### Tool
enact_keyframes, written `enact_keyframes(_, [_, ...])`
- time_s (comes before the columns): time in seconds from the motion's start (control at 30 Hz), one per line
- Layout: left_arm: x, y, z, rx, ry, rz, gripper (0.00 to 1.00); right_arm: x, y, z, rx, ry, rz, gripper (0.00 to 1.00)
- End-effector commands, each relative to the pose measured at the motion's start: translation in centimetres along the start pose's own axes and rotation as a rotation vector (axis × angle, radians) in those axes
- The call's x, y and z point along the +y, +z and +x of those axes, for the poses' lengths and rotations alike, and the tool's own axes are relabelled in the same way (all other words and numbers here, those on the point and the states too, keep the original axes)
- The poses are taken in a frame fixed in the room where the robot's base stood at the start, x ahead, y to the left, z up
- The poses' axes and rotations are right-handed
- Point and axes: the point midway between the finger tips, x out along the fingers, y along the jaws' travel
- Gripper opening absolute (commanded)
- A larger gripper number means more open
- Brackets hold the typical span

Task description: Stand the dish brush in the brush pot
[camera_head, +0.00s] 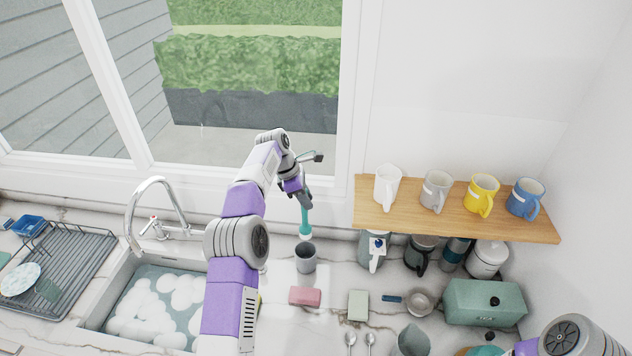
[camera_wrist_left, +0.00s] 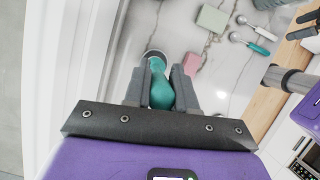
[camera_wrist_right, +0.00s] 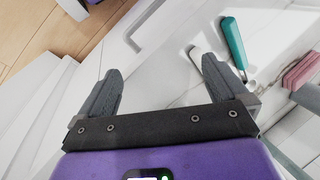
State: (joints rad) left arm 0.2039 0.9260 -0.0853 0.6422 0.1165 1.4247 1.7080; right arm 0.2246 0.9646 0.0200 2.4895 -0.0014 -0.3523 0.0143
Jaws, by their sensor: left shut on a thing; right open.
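The teal dish brush (camera_head: 305,220) hangs roughly upright from my left gripper (camera_head: 295,192), which is shut on it. Its teal part shows between the fingers in the left wrist view (camera_wrist_left: 160,92). The grey brush pot (camera_head: 305,260) stands on the counter directly below. Part of the pot's rim shows beyond the brush in the left wrist view (camera_wrist_left: 155,54). My right gripper (camera_wrist_right: 160,82) is open and empty; its fingers are not clear in the head view.
A pink sponge (camera_head: 305,296) and a pale green block (camera_head: 358,305) lie in front of the pot. A sink (camera_head: 95,318) with suds is left. A wooden shelf (camera_head: 400,222) with several mugs is right. A green bread bin (camera_head: 485,303) stands below it.

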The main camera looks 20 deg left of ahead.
Motion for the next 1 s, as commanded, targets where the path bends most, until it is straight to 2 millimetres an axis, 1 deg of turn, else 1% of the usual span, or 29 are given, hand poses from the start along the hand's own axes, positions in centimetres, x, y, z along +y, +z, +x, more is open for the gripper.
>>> enact_keyframes(0.13, [0.0,-0.1,0.3,0.001,-0.001,-0.001,0.00,0.0,0.1,0.0,-0.002,0.000,0.001,1.00])
enact_keyframes(0.27, [0.0,-0.4,1.0,0.001,-0.002,-0.001,0.00,0.0,0.1,0.0,-0.002,0.000,0.001,1.00])
enact_keyframes(0.87, [0.0,-2.2,5.5,0.001,-0.003,0.000,0.00,0.0,0.1,0.0,-0.001,0.000,0.000,1.00])
enact_keyframes(1.0, [0.0,-2.7,6.6,0.001,-0.002,0.001,0.00,0.2,0.0,0.5,-0.001,0.000,0.000,1.00])
